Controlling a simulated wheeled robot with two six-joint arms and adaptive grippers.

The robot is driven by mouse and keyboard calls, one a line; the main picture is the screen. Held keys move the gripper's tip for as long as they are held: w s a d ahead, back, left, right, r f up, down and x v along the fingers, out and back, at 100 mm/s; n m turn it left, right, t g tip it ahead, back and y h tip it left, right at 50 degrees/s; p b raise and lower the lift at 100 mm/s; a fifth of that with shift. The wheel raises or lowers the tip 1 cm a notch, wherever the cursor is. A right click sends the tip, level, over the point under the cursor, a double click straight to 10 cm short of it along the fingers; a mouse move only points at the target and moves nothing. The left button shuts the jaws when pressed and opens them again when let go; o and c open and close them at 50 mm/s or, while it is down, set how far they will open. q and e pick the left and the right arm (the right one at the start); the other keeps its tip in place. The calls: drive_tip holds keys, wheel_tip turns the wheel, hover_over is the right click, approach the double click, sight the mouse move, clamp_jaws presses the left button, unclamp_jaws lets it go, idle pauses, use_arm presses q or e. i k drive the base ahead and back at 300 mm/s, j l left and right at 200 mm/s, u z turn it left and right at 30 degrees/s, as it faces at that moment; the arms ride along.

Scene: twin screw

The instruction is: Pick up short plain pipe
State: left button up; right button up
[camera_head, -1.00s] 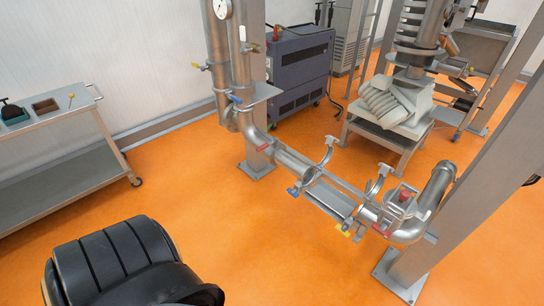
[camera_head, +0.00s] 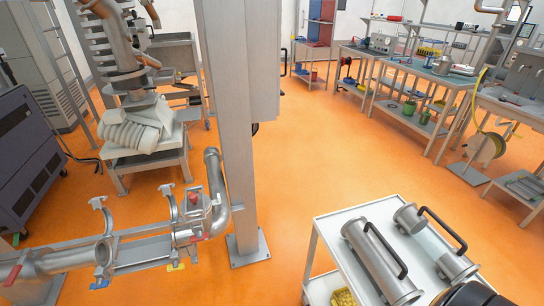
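The short plain pipe (camera_head: 370,262) is a plain metal cylinder with a black bar handle along its side. It lies on the white cart (camera_head: 322,243) at the lower right of the head view. Beside it on the right lies a second pipe with a black handle (camera_head: 431,242) and a clear middle section. Neither of my grippers shows in the view. A black rounded part, probably of my own arm, cuts in at the bottom right and covers part of the cart's near edge.
A metal pipe line with open clamps (camera_head: 170,222) runs along the lower left to an elbow beside a grey upright post (camera_head: 228,140). Workbenches (camera_head: 430,85) with tools stand at the back right. Orange floor (camera_head: 330,150) between them is open.

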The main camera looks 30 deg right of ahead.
sight(389, 271)
drive_tip(key=z, duration=2)
